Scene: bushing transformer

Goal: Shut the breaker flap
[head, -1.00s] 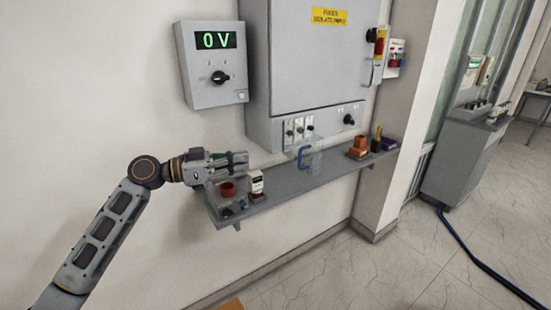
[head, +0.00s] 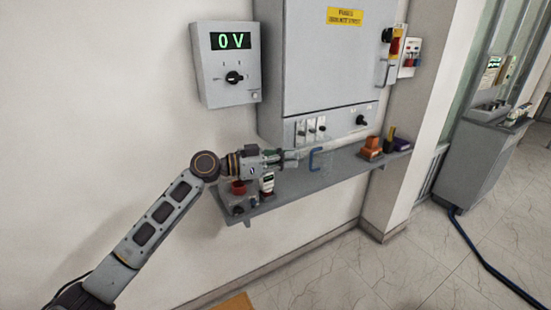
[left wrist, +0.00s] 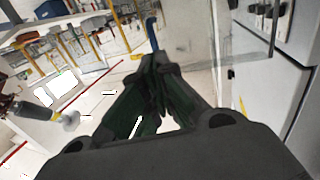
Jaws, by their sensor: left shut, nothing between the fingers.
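The breaker flap is a clear panel with a blue handle (head: 315,160). It stands open, sticking out from the lower front of the grey cabinet, and the breakers (head: 311,127) are uncovered. In the left wrist view the clear flap (left wrist: 240,35) fills the upper right, with its blue handle (left wrist: 152,32) just beyond my fingertips. My left gripper (head: 297,154) is shut and empty, just left of the handle and above the shelf. In the left wrist view its fingers (left wrist: 156,62) point toward the flap. I cannot tell whether they touch it. My right gripper is not in view.
A grey shelf (head: 285,197) runs below the cabinet (head: 325,65). A red cup (head: 238,187) and a small white-faced device (head: 267,182) stand under my left gripper. Orange blocks (head: 371,147) sit farther right. A 0 V panel (head: 228,65) hangs at left.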

